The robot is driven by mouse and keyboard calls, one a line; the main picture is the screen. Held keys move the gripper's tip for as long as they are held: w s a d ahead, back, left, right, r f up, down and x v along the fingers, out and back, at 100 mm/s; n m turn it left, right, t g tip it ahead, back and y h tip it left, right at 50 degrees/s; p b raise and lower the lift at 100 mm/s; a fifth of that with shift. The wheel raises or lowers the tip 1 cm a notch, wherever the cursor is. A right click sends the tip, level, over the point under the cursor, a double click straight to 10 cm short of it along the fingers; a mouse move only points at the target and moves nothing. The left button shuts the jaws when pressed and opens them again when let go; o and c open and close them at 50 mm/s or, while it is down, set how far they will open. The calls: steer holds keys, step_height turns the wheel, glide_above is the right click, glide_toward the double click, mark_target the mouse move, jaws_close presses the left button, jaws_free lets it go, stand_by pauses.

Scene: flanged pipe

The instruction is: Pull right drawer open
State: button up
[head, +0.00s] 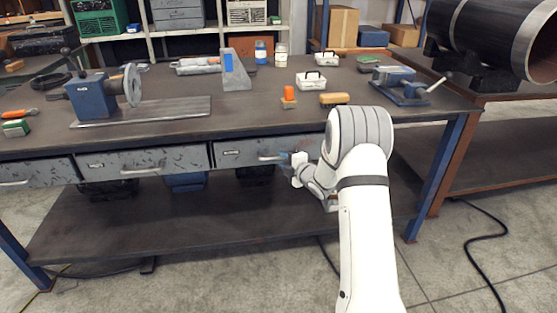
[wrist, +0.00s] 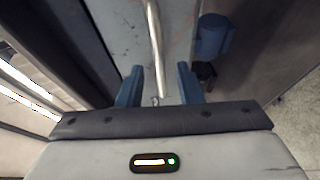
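The right drawer (head: 245,152) is a scuffed grey front under the bench top. It looks flush with the drawer beside it. Its pale bar handle (head: 270,157) runs across the front; my arm hides the drawer's right part. My gripper (head: 288,158) is at the right end of the handle. In the wrist view, the handle (wrist: 156,45) runs down between the two blue fingers of my gripper (wrist: 159,85). The fingers stand apart with a gap on each side of the bar, so my gripper is open around it, not clamped.
The workbench (head: 250,119) carries a grinder (head: 103,92), a vise (head: 402,84) and several small items. The middle drawer (head: 140,162) and left drawer (head: 35,174) look shut. A blue bench leg (head: 438,177) stands to the right. A black cable (head: 480,250) lies on the floor.

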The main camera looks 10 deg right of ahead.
mark_target(281, 158)
steer(key=shift+x, duration=1.7)
steer(key=shift+s, duration=0.1)
jaws_close()
